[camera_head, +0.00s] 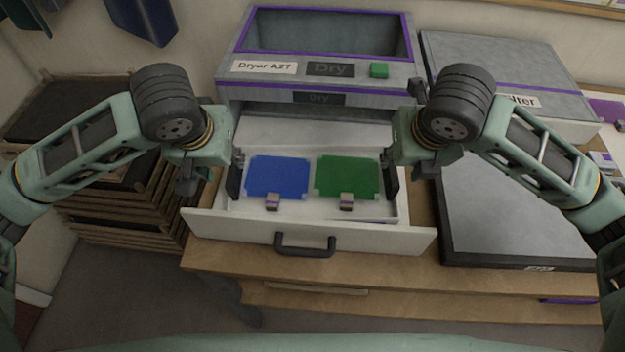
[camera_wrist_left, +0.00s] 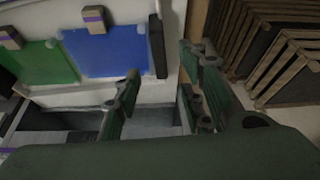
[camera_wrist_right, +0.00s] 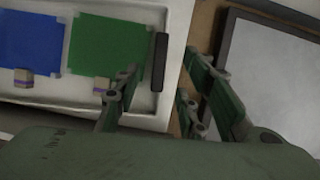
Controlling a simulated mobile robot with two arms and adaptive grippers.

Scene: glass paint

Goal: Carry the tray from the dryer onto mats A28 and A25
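A white tray (camera_head: 311,208) lies in the open drawer (camera_head: 225,226) of Dryer A27 (camera_head: 285,85). It carries a blue panel (camera_head: 277,176) and a green panel (camera_head: 347,177), each with a small block at its front edge. Black upright handles stand at the tray's left end (camera_wrist_left: 158,46) and right end (camera_wrist_right: 160,62). My left gripper (camera_wrist_left: 160,68) is open, its fingers apart on either side of the left handle's line. My right gripper (camera_wrist_right: 160,75) is open likewise at the right handle. Neither visibly grips. I cannot identify mats A28 and A25.
The drawer's front has a dark handle (camera_head: 305,245). A flat grey panel with a dark frame (camera_head: 510,215) lies on the wooden bench (camera_head: 350,275) at right, beside the drawer. A grey-topped box (camera_head: 490,65) stands behind it. Stacked wooden frames (camera_head: 110,215) stand at left.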

